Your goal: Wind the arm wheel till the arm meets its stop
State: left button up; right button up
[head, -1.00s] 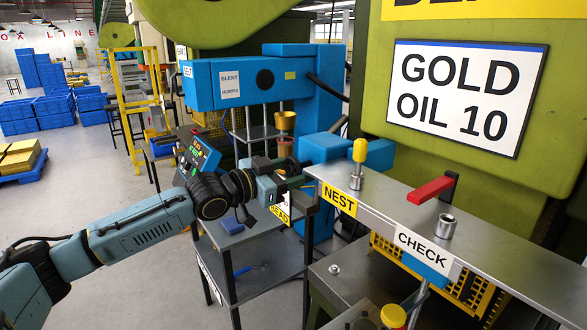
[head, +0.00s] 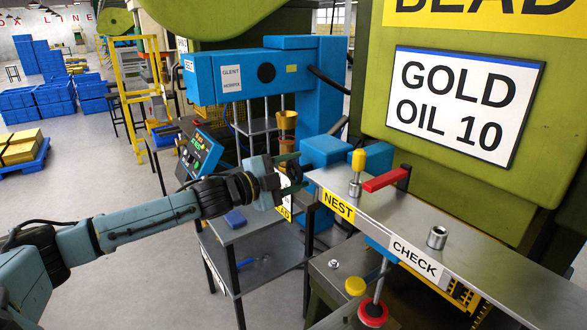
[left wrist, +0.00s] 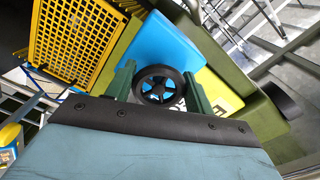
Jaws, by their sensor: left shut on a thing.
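My left gripper (head: 292,172) is at the left end of the steel bench rail (head: 500,265), beside the NEST label. In the left wrist view, a black spoked handwheel (left wrist: 160,68) sits between the gripper's green fingers (left wrist: 160,90), which are shut on it. In the head view the gripper mostly hides the wheel. A red arm (head: 386,179) on a dark post stands on the rail near the NEST end. Its tip is close to the yellow-capped pin (head: 358,160); I cannot tell whether they touch. Which part is the stop is unclear. My right gripper is not in view.
A steel cylinder (head: 437,237) stands on the rail near the CHECK label (head: 415,260). Below the rail are a red knob (head: 372,314) and a yellow knob (head: 355,286). A blue press (head: 230,80) and a grey cart (head: 250,232) stand behind my arm.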

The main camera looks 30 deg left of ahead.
pick_arm(q)
jog(key=shift+m+p, duration=0.3)
jog(key=shift+m, duration=1.1)
jog(key=o, duration=0.7)
jog(key=shift+r, duration=0.1)
jog(key=shift+b+v, duration=0.3)
jog(key=shift+v, duration=0.55)
jog(key=shift+f+b+v, duration=0.2)
jog(key=shift+b+v, duration=0.5)
jog(key=shift+v, duration=1.25)
jog(key=p, duration=0.2)
send_near(290, 174)
jog(key=shift+v, duration=1.35)
